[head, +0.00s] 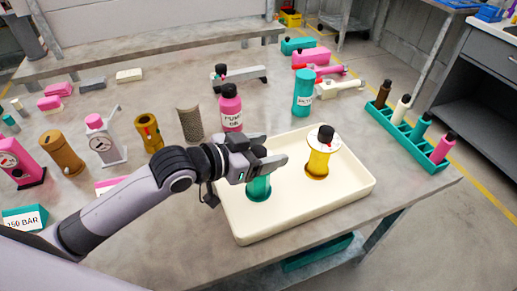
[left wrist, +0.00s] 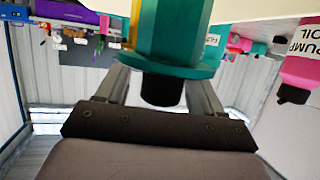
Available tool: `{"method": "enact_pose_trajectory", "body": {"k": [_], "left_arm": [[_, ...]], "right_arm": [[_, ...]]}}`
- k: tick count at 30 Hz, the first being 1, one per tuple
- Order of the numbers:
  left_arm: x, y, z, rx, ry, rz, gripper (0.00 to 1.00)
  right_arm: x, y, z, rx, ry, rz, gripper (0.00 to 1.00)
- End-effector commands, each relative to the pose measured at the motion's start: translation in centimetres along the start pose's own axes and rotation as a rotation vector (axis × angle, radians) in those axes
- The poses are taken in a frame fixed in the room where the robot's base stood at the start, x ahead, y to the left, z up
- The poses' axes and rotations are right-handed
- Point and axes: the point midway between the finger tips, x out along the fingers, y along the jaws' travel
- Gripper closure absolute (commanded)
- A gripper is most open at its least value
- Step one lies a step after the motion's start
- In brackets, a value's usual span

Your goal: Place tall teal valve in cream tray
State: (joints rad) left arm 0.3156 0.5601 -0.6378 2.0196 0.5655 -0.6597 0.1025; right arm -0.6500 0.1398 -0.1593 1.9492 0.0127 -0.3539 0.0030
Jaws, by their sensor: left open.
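The teal valve (head: 259,188) stands upright in the cream tray (head: 290,218), in its left part. My left gripper (head: 268,157) is at the valve's top and hides much of it. In the left wrist view the teal valve (left wrist: 168,32) shows a wide flange and a black cap, with the open fingers on either side of the cap. The fingers look apart from the cap. A yellow valve (head: 318,163) with a white disc and black knob stands in the right part of the tray. My right gripper is not in view.
A pink pump oil bottle (head: 230,108) and a teal labelled cylinder (head: 303,92) stand behind the tray. A teal rack (head: 401,136) with several bottles is at the right. Pink gauges and a brass cylinder (head: 62,152) stand at the left. The tray's front part is clear.

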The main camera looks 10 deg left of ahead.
Motion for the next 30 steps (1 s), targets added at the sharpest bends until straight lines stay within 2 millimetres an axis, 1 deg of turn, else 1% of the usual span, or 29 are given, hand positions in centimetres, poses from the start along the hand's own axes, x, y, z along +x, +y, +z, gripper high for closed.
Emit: {"method": "enact_pose_trajectory", "body": {"k": [1, 5, 15, 21, 25, 30], "left_arm": [[-0.1, 0.0, -0.4, 0.001, 0.002, 0.0, 0.33], [-1.3, -0.1, -0.1, 0.001, 0.0, -0.001, 0.33], [-7.2, -0.1, 0.0, 0.002, -0.003, -0.002, 0.33], [-10.1, -0.1, -0.1, 0.001, -0.002, -0.002, 0.33], [-11.3, -0.1, -0.1, 0.0, 0.0, -0.002, 0.33], [-12.0, 0.0, -0.2, 0.0, 0.0, -0.001, 0.33]], "right_arm": [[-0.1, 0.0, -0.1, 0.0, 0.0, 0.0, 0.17], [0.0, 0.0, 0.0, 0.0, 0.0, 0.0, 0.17], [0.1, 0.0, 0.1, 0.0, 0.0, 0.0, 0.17], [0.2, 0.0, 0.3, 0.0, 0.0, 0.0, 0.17], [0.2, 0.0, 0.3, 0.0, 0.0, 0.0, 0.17], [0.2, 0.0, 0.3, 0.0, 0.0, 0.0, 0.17]]}}
